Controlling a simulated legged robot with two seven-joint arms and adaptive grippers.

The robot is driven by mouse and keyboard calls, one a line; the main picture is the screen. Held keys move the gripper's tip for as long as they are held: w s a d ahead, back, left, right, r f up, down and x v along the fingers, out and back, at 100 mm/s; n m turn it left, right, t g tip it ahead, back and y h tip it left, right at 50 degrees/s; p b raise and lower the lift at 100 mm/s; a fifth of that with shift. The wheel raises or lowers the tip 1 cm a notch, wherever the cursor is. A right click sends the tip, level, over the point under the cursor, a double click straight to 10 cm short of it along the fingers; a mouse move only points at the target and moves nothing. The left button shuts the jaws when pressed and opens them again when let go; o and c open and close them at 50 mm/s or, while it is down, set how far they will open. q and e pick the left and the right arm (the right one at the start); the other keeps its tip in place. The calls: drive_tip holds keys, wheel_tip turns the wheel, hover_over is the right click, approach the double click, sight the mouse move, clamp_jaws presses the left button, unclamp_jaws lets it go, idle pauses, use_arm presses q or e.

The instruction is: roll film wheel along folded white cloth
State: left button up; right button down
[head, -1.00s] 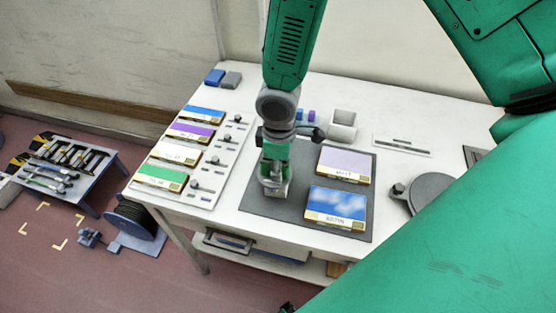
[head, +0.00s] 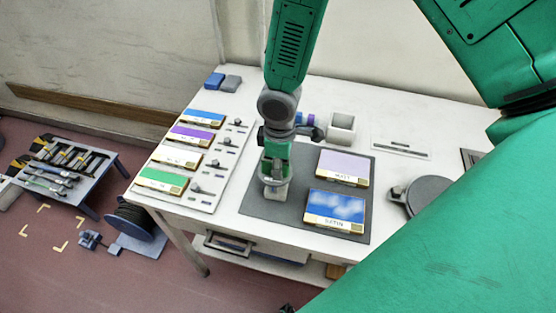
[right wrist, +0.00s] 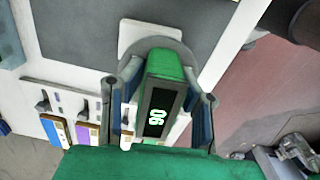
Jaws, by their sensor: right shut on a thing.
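My right gripper (head: 275,178) points down over the left part of the dark grey mat (head: 305,222). In the right wrist view its two blue-grey fingers (right wrist: 160,105) stand on either side of a green block marked with a number. A grey rounded rim (right wrist: 158,44), which looks like the film wheel, arches around the block's far end; the fingers hide much of it. A small white pad (right wrist: 150,30), likely the folded cloth, lies on the mat just beyond that rim. Whether rim and cloth touch, I cannot tell. My left gripper is not in view.
A lilac panel (head: 343,165) and a blue cloud-patterned panel (head: 335,209) lie right of the gripper. A rack (head: 211,195) with coloured panels is on the left. A white open box (head: 341,128) stands behind; a round grey disc (head: 428,192) is at right.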

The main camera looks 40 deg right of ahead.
drive_tip(key=shift+w+d, duration=0.35)
drive_tip(key=shift+w+d+p, duration=0.65)
drive_tip(key=shift+w+d, duration=0.7)
drive_tip(key=shift+d, duration=0.05)
drive_tip(key=shift+r, duration=0.15)
drive_tip(key=shift+s+a+r, duration=0.3)
drive_tip(key=shift+s+a, duration=0.45)
drive_tip(key=shift+a, duration=0.05)
drive_tip(key=shift+s+a+r, duration=0.3)
drive_tip(key=shift+s+a, duration=0.45)
drive_tip(key=shift+s+a+r, duration=0.3)
drive_tip(key=shift+s+a, duration=0.45)
drive_tip(key=shift+a, duration=0.05)
